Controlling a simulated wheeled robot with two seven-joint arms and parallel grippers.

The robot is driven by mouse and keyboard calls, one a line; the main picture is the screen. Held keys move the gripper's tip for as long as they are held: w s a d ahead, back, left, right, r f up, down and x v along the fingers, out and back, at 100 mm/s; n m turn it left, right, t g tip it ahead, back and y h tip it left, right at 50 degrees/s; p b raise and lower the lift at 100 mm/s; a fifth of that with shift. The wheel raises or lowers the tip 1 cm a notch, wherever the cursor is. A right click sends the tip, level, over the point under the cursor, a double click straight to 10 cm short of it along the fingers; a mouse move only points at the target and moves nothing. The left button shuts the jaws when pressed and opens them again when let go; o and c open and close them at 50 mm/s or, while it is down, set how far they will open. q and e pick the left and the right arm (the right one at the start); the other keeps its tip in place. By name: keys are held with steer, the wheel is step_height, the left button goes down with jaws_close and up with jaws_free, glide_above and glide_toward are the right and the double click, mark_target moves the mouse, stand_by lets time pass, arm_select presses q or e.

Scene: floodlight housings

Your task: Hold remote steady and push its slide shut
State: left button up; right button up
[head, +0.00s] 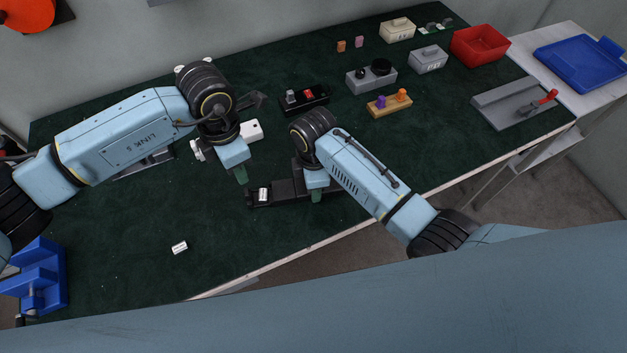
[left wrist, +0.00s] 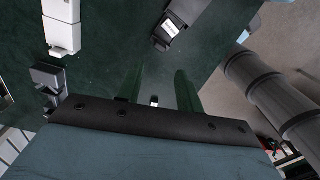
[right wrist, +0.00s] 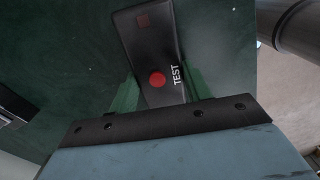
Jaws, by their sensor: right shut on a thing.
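The remote is a long black body lying at the table's front edge in the head view. In the right wrist view its black end (right wrist: 150,45) shows a red round button, a dark red square and the word TEST. A part with a white label (head: 263,194) is at its left end; it also shows in the left wrist view (left wrist: 170,30). My right gripper (head: 316,195) is shut on the remote; its green fingers (right wrist: 157,90) are on either side of it. My left gripper (head: 241,174) is above the table just left of the labelled end, its fingers (left wrist: 158,88) apart and empty.
A white device (head: 251,130) is behind my left gripper. A black box with switches (head: 304,99) is farther back. A blue holder (head: 45,275) stands far left. The front-left table is mostly clear.

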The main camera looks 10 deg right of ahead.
arm_select(q)
steer(key=shift+c, duration=0.5)
steer(key=shift+a, duration=0.1)
jaws_close()
steer(key=a+m+h, duration=0.4)
steer(key=a, duration=0.6)
steer(key=x, duration=1)
steer(key=shift+f, duration=0.3)
steer(key=d, duration=0.2)
steer(key=shift+d+r, duration=0.2)
steer(key=shift+d, duration=0.7)
